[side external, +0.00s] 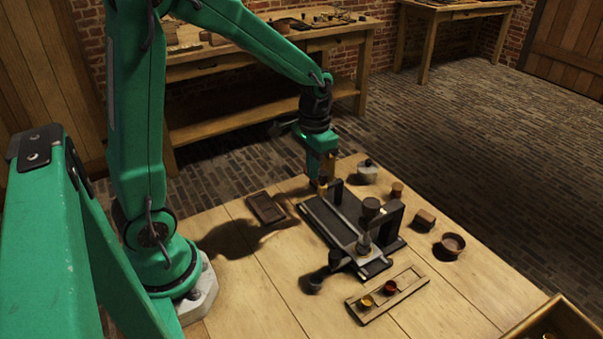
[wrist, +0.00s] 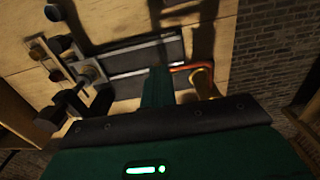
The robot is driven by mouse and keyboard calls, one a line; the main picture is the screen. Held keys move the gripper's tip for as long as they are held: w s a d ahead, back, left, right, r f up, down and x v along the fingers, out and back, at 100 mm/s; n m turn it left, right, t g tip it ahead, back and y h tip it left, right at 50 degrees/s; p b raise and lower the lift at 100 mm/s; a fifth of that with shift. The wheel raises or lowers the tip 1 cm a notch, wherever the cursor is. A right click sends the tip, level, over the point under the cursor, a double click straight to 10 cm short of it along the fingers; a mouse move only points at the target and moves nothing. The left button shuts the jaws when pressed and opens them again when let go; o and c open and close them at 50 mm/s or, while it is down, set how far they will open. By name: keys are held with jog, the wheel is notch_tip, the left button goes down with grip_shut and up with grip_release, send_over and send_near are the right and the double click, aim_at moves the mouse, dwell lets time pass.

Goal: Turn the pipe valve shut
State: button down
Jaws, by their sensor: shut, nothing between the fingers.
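A dark metal rig stands on a black base plate (side external: 320,217) on the wooden table, with an upright frame and a round dark knob (side external: 371,207). In the wrist view, a pale metal block with dark rods (wrist: 88,74) shows at upper left. An orange-red pipe (wrist: 186,67) runs to a brass-coloured part (wrist: 205,82) at right of my green finger. I cannot tell for certain which part is the pipe valve. My gripper (side external: 322,182) is shut and empty, pointing down at the rig's far left end. It also shows in the wrist view (wrist: 157,76). Contact is unclear.
A wooden tray (side external: 388,287) with small red and yellow cups lies in front of the rig. A brown shallow box (side external: 267,207) lies to its left. A bowl (side external: 453,244), a block (side external: 425,220) and a grey pot (side external: 367,172) stand right and behind.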

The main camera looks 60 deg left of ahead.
jog(key=shift+d, duration=0.5)
jog(key=shift+w+d, duration=0.1)
jog(key=shift+d, duration=0.3)
dwell(0.5)
jog(key=shift+s+d, duration=0.2)
jog(key=shift+s, duration=0.2)
jog(key=shift+r, duration=0.15)
jog(key=shift+r, duration=2.9)
